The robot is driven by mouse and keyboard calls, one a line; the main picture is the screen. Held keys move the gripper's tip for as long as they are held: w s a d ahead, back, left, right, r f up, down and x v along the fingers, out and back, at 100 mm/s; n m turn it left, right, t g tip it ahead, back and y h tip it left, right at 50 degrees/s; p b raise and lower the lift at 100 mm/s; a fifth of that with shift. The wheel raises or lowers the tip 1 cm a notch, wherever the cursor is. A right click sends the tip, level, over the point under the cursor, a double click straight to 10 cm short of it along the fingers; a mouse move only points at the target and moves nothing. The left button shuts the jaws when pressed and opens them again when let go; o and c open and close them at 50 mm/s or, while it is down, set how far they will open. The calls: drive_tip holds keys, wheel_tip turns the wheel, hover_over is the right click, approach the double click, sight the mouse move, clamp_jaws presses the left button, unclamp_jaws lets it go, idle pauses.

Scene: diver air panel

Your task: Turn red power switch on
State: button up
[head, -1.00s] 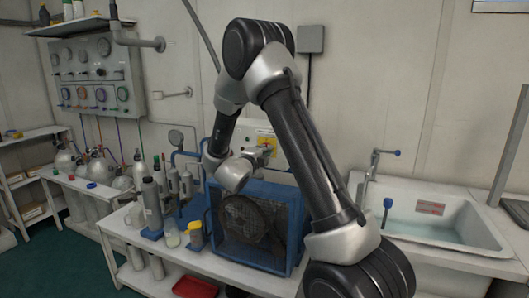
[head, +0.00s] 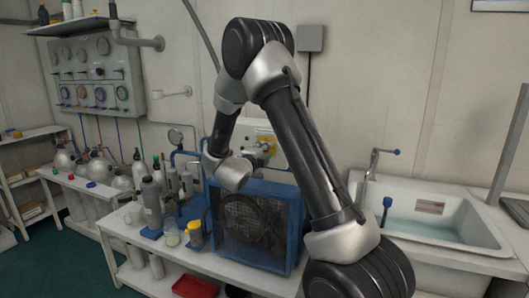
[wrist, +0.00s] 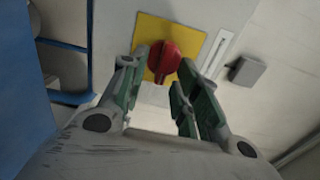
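The red power switch (wrist: 164,61) is a rotary knob on a yellow plate (wrist: 150,32), on a pale panel box against the wall. In the wrist view it lies just beyond and between the fingertips of my gripper (wrist: 157,75). The two fingers with green pads are apart, with nothing held between them. I cannot tell whether either finger touches the knob. In the head view the yellow plate (head: 265,139) shows behind my gripper (head: 264,150), and the red knob is mostly hidden.
A blue framed fan unit (head: 284,225) stands on the bench below my wrist. Bottles and a grey cylinder (head: 152,208) stand left of it. A sink (head: 435,215) is at the right. A gauge panel (head: 95,75) hangs at the left.

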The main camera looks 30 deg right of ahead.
drive_tip(key=v, duration=1.2)
idle(0.3)
